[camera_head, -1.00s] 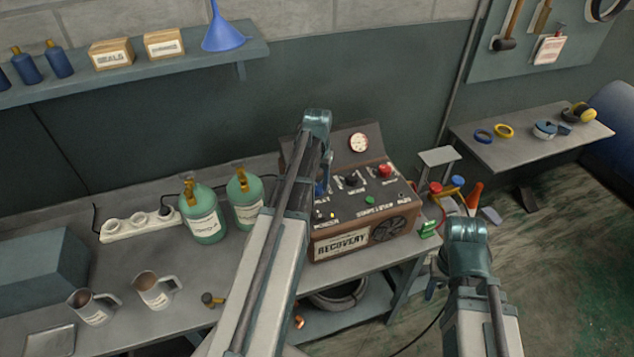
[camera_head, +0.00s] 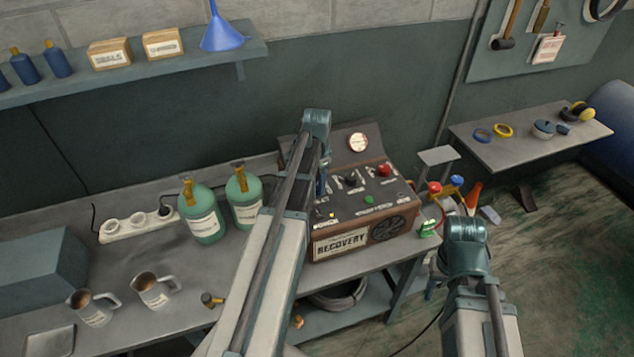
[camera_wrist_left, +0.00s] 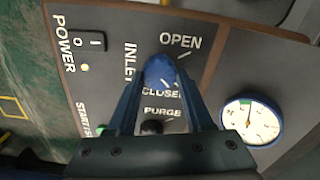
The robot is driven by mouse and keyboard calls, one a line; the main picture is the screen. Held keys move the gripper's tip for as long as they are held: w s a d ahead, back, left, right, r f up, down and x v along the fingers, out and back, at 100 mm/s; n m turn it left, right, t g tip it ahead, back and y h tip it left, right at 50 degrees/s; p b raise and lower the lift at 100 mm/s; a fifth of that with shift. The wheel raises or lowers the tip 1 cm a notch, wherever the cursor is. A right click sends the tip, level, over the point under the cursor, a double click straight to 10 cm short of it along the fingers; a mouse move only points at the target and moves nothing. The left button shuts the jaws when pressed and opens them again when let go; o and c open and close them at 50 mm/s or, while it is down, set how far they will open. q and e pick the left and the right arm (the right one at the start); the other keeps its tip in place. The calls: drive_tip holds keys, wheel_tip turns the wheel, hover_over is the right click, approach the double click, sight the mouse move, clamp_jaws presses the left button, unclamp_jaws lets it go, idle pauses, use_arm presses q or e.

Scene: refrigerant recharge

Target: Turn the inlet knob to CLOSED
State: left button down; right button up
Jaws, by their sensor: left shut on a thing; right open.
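The blue inlet knob (camera_wrist_left: 160,70) is on the dark panel of the recovery machine (camera_head: 340,243). In the left wrist view, the labels OPEN, CLOSED and PURGE lie beside it, and INLET is on its other side. My left gripper (camera_wrist_left: 160,84) is shut on this knob, with a blue finger on each side. The knob's pointer mark is not clear. In the head view, my left arm covers most of the knob and that gripper (camera_head: 321,184). My right arm is at the lower right, clear of the machine; its wrist hides most of the open gripper.
Two green cylinders (camera_head: 203,215) stand on the bench left of the machine. Two mugs (camera_head: 157,291) and a power strip (camera_head: 140,222) are further left. A round gauge (camera_wrist_left: 252,120) sits beside the knob. The red button (camera_head: 384,170) is on the panel's right.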

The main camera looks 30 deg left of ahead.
sight(317, 185)
idle(0.4)
use_arm(q)
drive_tip(key=shift+c, duration=1.5)
unclamp_jaws()
wheel_tip(317, 185, up, 14)
drive_tip(key=p, duration=1.3)
drive_tip(key=shift+p, duration=0.4)
drive_tip(key=shift+f, duration=0.15)
